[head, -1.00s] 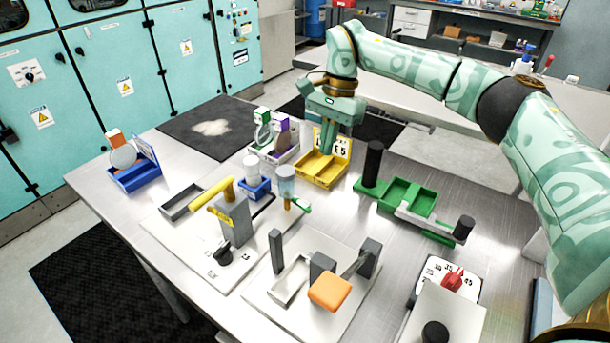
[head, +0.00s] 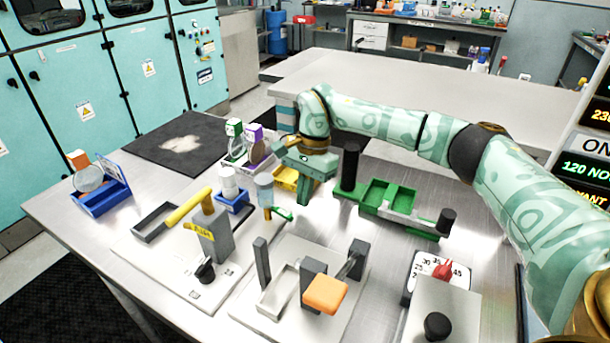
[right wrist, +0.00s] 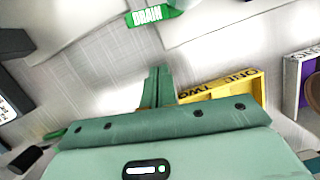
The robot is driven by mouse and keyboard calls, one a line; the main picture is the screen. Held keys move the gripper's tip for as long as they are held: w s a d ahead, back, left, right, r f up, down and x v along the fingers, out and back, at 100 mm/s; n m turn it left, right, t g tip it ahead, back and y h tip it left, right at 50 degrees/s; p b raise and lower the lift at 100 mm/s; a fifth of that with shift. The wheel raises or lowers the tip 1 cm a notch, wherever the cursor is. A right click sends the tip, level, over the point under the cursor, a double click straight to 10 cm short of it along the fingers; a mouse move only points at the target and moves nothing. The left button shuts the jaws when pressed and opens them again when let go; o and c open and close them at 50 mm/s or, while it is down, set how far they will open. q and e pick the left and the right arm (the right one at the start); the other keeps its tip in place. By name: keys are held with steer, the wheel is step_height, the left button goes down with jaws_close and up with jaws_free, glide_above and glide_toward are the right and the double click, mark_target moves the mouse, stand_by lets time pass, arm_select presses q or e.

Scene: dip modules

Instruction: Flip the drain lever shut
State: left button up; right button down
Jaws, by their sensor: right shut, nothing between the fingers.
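The drain lever (head: 284,214) is a small green handle on the clear cylinder (head: 265,190) in the middle of the table. In the right wrist view its green face with the word DRAIN (right wrist: 150,16) shows at the top edge, ahead of the fingertips. My right gripper (head: 305,201) is shut and empty, just right of the lever and apart from it. Its closed fingers (right wrist: 158,86) also show in the right wrist view. My left gripper is not in view.
A yellow tray (head: 286,178) is partly hidden behind my right gripper. A green tray fixture (head: 388,197) with black posts stands to the right. A grey block with a yellow handle (head: 190,206) stands left of the lever, and an orange paddle (head: 325,294) in front.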

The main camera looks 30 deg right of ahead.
mark_target(280, 215)
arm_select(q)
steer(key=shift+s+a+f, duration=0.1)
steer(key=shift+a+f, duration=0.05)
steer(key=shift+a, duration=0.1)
arm_select(e)
steer(key=shift+s+a+r, duration=0.15)
steer(key=shift+s+a, duration=0.05)
steer(key=shift+a, duration=0.4)
steer(key=shift+s+a+r, duration=0.1)
steer(key=shift+s+a, duration=0.15)
steer(key=shift+a, duration=0.4)
steer(key=shift+s+a+r, duration=0.15)
steer(key=shift+s+a, duration=0.05)
steer(key=shift+a, duration=0.4)
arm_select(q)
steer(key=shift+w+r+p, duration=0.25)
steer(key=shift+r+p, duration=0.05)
arm_select(e)
steer(key=shift+s+a+m, duration=0.1)
steer(key=shift+s+m, duration=0.1)
steer(key=shift+m, duration=0.2)
